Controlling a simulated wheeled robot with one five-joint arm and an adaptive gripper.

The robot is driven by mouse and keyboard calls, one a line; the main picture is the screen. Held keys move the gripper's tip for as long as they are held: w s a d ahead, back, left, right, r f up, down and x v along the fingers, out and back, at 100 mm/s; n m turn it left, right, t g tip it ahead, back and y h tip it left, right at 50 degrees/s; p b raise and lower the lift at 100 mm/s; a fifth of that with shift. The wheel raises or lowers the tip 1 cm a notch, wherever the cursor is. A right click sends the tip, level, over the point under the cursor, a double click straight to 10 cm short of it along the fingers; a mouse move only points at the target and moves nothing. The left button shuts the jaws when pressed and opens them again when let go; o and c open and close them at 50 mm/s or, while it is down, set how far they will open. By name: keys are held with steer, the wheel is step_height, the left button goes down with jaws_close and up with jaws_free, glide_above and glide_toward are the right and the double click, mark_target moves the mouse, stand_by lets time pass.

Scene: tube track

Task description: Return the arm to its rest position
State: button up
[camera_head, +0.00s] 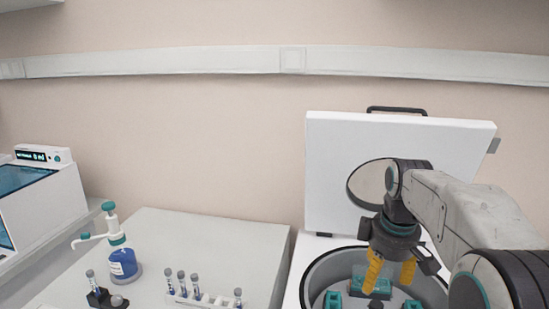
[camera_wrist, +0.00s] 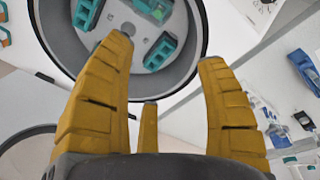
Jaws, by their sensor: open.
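My gripper (camera_head: 391,272) has yellow fingers and hangs from my arm at the right of the head view, pointing down over the open centrifuge bowl. In the wrist view my gripper (camera_wrist: 165,75) shows its fingers spread wide with nothing between them. The centrifuge bowl (camera_head: 318,268) is round and grey, with teal tube holders (camera_head: 333,299) inside. It also shows at the top of the wrist view (camera_wrist: 190,80). The fingers hide part of the rotor. I cannot tell whether they touch it.
The centrifuge's white lid (camera_head: 328,160) stands raised close behind my arm. To the left, a grey bench (camera_head: 205,245) holds a white rack (camera_head: 200,299) with several tubes, a blue dispenser bottle (camera_head: 124,264) and a dark tube block (camera_head: 103,298). A white device (camera_head: 45,200) stands far left.

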steer(key=s+a+f+m, duration=0.1)
steer(key=s+m, duration=0.1)
steer(key=s, duration=0.5)
steer(key=s+a+f+m+t, duration=0.1)
steer(key=s+a+f+m, duration=0.1)
steer(key=s, duration=0.6)
steer(key=s+a+f+m+t, duration=0.1)
steer(key=s+f+m, duration=0.1)
steer(key=s, duration=0.6)
steer(key=shift+s+a+m, duration=0.15)
steer(key=shift+a+m, duration=0.15)
steer(key=shift+m, duration=0.6)
steer(key=shift+d+f, duration=0.1)
steer(key=shift+d, duration=0.05)
